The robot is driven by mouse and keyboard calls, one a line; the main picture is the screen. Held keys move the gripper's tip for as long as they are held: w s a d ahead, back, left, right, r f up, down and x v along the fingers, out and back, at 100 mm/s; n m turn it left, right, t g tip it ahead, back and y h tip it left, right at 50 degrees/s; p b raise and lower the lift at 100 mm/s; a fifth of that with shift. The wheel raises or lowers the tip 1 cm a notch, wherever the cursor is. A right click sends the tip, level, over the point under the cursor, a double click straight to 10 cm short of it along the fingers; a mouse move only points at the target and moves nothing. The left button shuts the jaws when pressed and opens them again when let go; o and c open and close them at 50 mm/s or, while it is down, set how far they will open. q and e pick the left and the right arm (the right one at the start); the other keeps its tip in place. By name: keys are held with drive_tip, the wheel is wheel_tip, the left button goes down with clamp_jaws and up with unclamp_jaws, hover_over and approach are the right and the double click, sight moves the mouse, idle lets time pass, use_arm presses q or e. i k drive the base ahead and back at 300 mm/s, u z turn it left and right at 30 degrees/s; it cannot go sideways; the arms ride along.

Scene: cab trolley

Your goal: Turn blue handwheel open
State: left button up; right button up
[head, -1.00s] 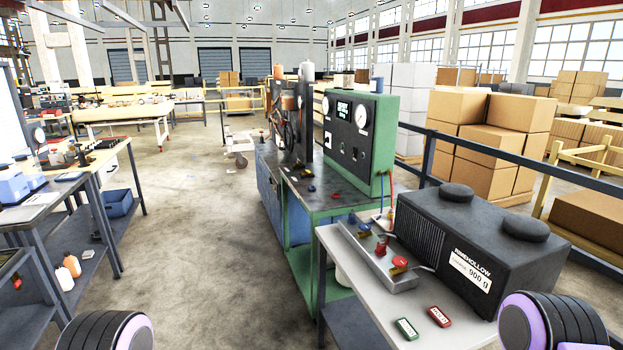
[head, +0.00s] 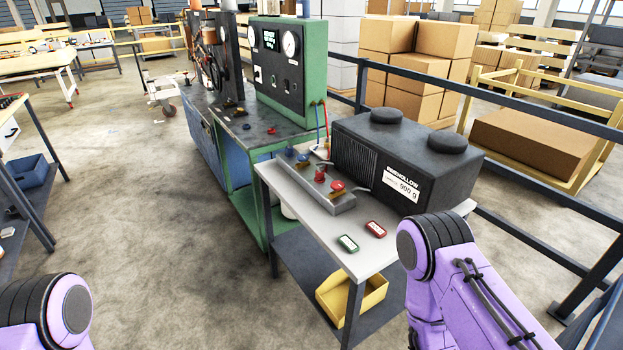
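A grey metal valve tray (head: 318,199) lies on the light-topped side table (head: 375,258). Small blue parts (head: 303,157) show at its far end; they are too small to tell which is the blue handwheel or how far it is turned. Red handwheels, one nearer (head: 337,186) and one farther (head: 320,175), sit closer to me on the same tray. Neither of my grippers is in view. Only purple and black links of my arms show, at the bottom left and the lower right, the right one beside the table's right edge.
A dark box labelled 900 g (head: 400,165) stands behind the tray. A green tag (head: 348,243) and a red tag (head: 375,229) lie in front. A green gauge panel (head: 286,65) stands beyond. Blue railing (head: 500,103) runs at right. Floor left of the table is clear.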

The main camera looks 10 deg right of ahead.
sight(302, 158)
drive_tip(key=u, duration=0.6)
drive_tip(key=i, duration=1.1)
drive_tip(key=z, duration=2)
